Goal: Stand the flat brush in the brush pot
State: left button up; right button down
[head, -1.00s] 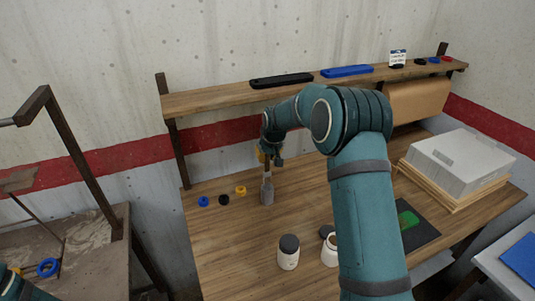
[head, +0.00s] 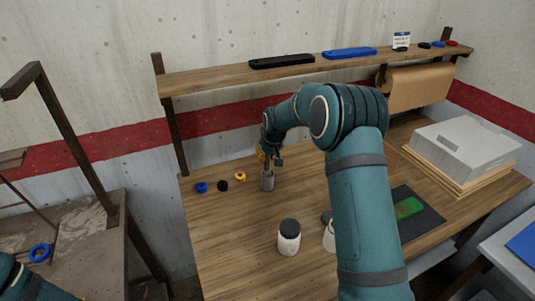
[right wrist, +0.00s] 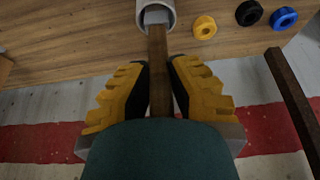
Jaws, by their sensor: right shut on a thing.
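My right gripper (head: 267,158) is shut on the brown wooden handle of the flat brush; the handle (right wrist: 158,75) runs between its yellow fingers in the right wrist view. The grey brush pot (head: 267,182) stands on the bench directly below the gripper, and its pale rim (right wrist: 171,14) shows in the right wrist view. The brush's grey metal end lies within the pot's mouth; its tip is hidden, and I cannot tell whether it touches the bottom.
Blue, black and yellow rings (head: 240,176) lie left of the pot. A white jar with a dark lid (head: 289,237) stands nearer on the bench. A shelf (head: 215,82) runs above the back edge. A grey box (head: 462,147) sits at the right.

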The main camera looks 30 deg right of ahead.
jog(key=c, duration=0.9)
grip_release()
jog(key=shift+c, duration=0.2)
jog(key=v, duration=1.2)
jog(key=shift+r, duration=0.1)
